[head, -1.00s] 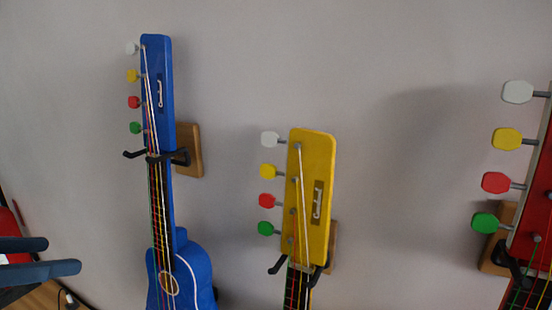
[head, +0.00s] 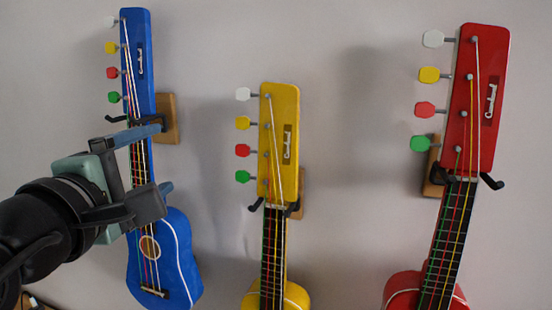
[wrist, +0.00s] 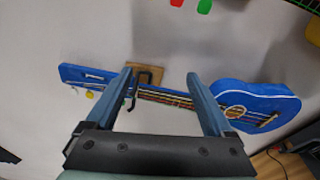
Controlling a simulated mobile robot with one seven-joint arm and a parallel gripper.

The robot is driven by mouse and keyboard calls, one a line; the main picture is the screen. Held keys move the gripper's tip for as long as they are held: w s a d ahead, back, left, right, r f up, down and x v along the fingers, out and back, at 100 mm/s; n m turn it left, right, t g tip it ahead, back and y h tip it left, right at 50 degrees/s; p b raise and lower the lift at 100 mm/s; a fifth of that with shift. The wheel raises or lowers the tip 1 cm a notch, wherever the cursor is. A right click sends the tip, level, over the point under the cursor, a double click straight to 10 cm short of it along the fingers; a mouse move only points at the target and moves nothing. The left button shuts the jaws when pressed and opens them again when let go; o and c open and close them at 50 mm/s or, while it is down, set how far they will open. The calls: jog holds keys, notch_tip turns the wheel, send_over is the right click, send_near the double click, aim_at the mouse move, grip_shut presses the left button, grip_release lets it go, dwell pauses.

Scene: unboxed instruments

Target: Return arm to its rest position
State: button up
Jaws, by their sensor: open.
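My gripper (head: 164,160) is at the left of the head view, in front of the blue ukulele (head: 172,262). Its two blue-grey fingers are spread apart with nothing between them. In the wrist view, my gripper (wrist: 166,88) is open, and the blue ukulele (wrist: 255,97) hangs beyond the fingers, its neck crossing behind them. I cannot tell how far the fingertips are from it. In the head view my arm hides part of the blue ukulele's neck.
A yellow ukulele (head: 280,125) hangs in the middle and a red ukulele (head: 480,100) at the right. Wooden wall hooks (head: 169,118) hold them on the grey wall (head: 350,60). In the wrist view, a dark object (wrist: 295,145) is at the lower right.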

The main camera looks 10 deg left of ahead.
jog(key=w+d+r+m+t+b, duration=0.1)
jog(key=d+r+m+t+b, duration=0.25)
jog(key=d+m, duration=0.7)
jog(key=s+d+r+m+t+h+b, duration=0.1)
jog(key=s+d+r+m+t, duration=0.1)
jog(key=s+d+m, duration=0.3)
jog(key=s+d+r+m+t+b, duration=0.1)
jog(key=s+d+r+m+t, duration=0.2)
jog(key=d, duration=0.5)
jog(key=shift+s+d+m+t+h, duration=0.3)
jog(key=shift+s+m+t+h, duration=0.1)
jog(key=shift+s+m+t, duration=0.45)
